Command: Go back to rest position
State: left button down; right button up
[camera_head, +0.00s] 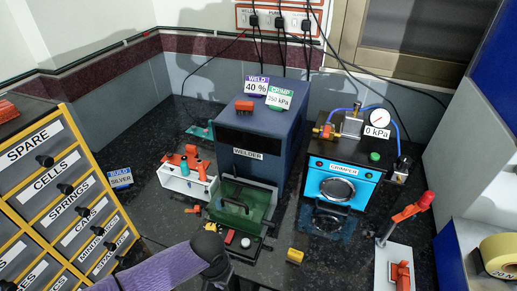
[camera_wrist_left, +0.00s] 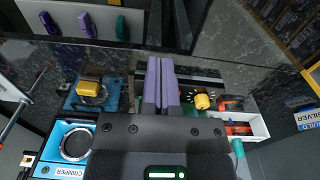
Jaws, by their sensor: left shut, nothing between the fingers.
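My left gripper (camera_head: 217,272) is low in the head view, in front of the welder, at the end of my purple arm from the bottom left. Its fingertips are hard to make out there. In the left wrist view its two lavender fingers (camera_wrist_left: 161,65) lie side by side, shut, with nothing between them. They are over the dark bench, apart from the yellow pieces on either side. My right gripper is not in view.
The blue welder (camera_head: 245,130) and crimper (camera_head: 342,178) stand behind. A white rack (camera_head: 180,182) is left of the welder. A yellow block (camera_head: 295,256) lies on the bench. The drawer cabinet (camera_head: 50,165) stands at left, a red-handled stand (camera_head: 410,207) at right.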

pick_arm(q)
jog(key=s+a+f+n+t+b, duration=0.1)
jog(key=s+a+f+b, duration=0.15)
jog(key=f, duration=0.55)
jog(key=s+a+f+n+b, duration=0.1)
jog(key=s+f+b, duration=0.15)
jog(key=f, duration=0.65)
jog(key=s+a+f+b, duration=0.1)
jog(key=s+f, duration=0.4)
jog(key=s, duration=0.7)
jog(key=s+a+f+b, duration=0.2)
jog(key=s+a+f, duration=0.2)
jog(key=s, duration=0.8)
notch_tip(320, 180, down, 2)
jog(key=shift+a+f+m+g+b, duration=0.1)
jog(key=shift+a+m+g+b, duration=0.2)
jog(key=shift+m, duration=0.1)
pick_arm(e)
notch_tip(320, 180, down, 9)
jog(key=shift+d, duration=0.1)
